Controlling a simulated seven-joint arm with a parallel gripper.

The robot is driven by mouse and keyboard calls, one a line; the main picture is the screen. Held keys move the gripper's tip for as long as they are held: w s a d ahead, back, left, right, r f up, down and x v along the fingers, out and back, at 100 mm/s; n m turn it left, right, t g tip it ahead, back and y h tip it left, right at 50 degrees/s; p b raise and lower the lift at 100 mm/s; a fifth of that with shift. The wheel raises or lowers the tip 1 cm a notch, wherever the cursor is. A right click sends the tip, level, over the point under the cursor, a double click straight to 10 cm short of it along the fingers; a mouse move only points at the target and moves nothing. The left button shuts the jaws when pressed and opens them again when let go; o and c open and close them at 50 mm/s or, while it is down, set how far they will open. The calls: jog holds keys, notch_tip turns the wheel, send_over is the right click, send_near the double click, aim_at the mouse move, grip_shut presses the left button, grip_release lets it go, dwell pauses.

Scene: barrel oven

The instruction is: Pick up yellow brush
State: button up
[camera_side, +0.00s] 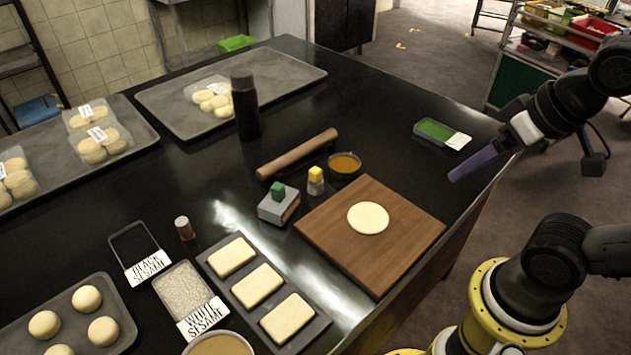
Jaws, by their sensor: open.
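The yellow brush (316,181) is a small piece with a yellow block on top and a pale grey lower part. It stands on the dark counter between the rolling pin and the wooden board, just left of a bowl of orange sauce. My gripper (458,175) has long purple fingers and is at the right, over the counter's right edge, well apart from the brush. Its fingers point down and left and overlap in this view, so the gap between them is hidden. It is open, and nothing shows in it.
A wooden board (405,208) with a flat dough round (368,217) lies between the brush and the front edge. Around the brush are the orange sauce bowl (344,166), rolling pin (297,154), a green-topped block (278,203) and a tall dark bottle (245,108). A green tray (435,130) lies near my gripper.

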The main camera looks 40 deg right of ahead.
jog(key=w+r+m, duration=0.7)
jog(key=w+m, duration=0.1)
jog(key=m+g, duration=0.4)
jog(key=m, duration=0.4)
send_over(315, 170)
jog(key=d, duration=0.1)
notch_tip(315, 170, down, 10)
jog(key=shift+n+g, duration=0.3)
jog(key=shift+g, duration=0.5)
jog(key=f, duration=1.3)
jog(key=shift+w+a+f, duration=0.1)
jog(key=shift+w+a, duration=0.25)
jog(key=shift+s+f, duration=0.2)
jog(key=shift+f, duration=1.35)
jog(key=shift+s+f, duration=0.2)
jog(key=shift+f, duration=1.35)
grip_shut()
jog(key=shift+r, duration=0.15)
